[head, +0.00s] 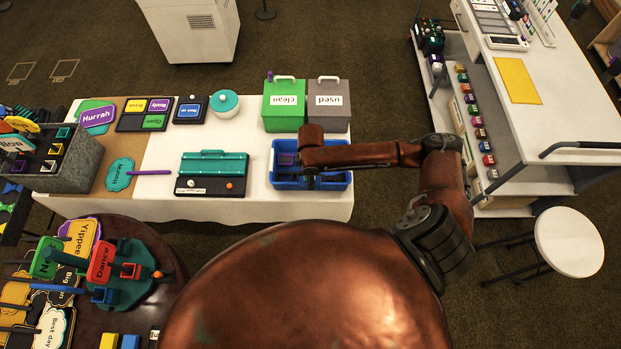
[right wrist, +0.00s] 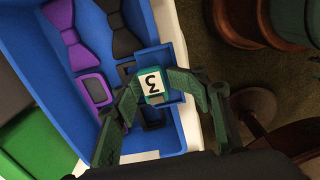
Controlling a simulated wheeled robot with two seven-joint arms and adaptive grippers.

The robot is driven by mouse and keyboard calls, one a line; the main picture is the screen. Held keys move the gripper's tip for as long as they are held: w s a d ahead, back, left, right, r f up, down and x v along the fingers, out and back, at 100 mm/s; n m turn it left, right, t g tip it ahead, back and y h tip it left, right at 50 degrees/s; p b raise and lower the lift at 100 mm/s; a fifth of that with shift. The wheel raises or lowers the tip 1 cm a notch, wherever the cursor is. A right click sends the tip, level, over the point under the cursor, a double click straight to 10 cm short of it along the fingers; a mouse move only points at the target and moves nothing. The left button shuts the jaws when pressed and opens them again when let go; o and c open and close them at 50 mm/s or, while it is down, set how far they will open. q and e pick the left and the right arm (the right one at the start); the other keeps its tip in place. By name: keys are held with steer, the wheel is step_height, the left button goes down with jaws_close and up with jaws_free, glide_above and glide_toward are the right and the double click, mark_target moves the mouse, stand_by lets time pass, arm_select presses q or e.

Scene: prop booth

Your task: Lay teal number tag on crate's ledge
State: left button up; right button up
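The blue crate (head: 333,183) stands at the right front of the white-topped table; it also fills much of the right wrist view (right wrist: 55,80). The teal number tag (right wrist: 155,88), white-faced with a "3", is between the fingertips of my right gripper (right wrist: 155,82). Both green fingertips appear to touch its sides. The tag is over a small dark-blue recessed part along the crate's right side in that view; whether it touches the crate I cannot tell. In the head view my right arm covers the tag and most of the gripper. My left gripper is not in view.
A purple bow tie (right wrist: 75,45), a black bow tie (right wrist: 120,35) and a grey-and-purple piece (right wrist: 95,90) lie in the crate. Green (head: 284,112) and grey (head: 329,112) bins stand behind it. A teal-and-black tray (head: 212,186) lies to its left, with bare tabletop between.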

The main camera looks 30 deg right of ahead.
steer(key=shift+r, duration=0.15)
step_height(320, 180, up, 13)
stand_by(0.4)
